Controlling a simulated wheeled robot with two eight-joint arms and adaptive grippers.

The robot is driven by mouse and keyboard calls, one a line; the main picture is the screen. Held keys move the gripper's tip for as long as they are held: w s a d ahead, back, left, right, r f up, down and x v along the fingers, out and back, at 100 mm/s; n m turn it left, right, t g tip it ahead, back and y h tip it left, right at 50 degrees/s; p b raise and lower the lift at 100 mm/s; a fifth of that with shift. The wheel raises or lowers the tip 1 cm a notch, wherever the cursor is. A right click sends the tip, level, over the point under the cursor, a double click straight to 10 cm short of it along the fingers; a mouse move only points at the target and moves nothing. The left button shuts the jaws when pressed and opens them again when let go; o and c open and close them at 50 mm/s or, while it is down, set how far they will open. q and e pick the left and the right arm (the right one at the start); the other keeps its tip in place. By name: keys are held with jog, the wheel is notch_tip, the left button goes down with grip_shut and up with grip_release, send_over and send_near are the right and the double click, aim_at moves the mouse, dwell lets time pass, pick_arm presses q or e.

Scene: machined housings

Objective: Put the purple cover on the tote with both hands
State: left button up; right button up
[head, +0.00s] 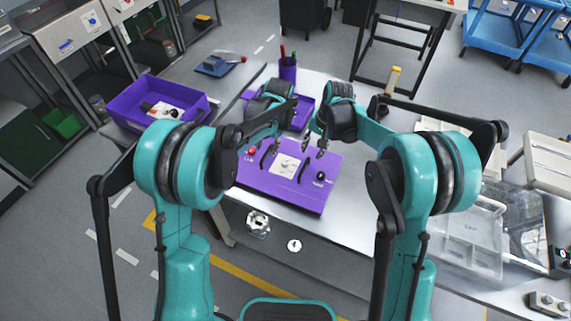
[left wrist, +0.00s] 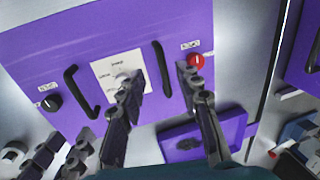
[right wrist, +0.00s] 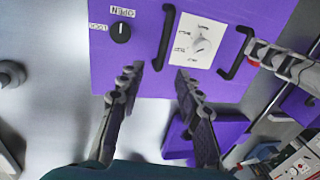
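The purple cover (head: 285,182) lies flat at the table's front edge. It has a white label, a red knob, a black knob and two black handles. My left gripper (head: 262,150) is open above its left handle; in the left wrist view that handle (left wrist: 162,68) lies between and just ahead of the fingertips. My right gripper (head: 313,152) is open near the right handle, which shows ahead of its fingers in the right wrist view (right wrist: 164,38). Neither gripper holds anything. The open purple tote (head: 190,97) stands at the left with small items inside.
A purple tray (head: 303,112) lies behind the cover, partly hidden by my grippers. A purple pen cup (head: 288,70) and a blue item (head: 213,66) stand further back. Clear boxes (head: 470,235) stand at the right. A silver part (head: 258,222) is at the front edge.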

aim_at(307, 160)
pick_arm(q)
jog(key=shift+a, duration=0.1)
pick_arm(e)
jog(key=shift+a, duration=0.1)
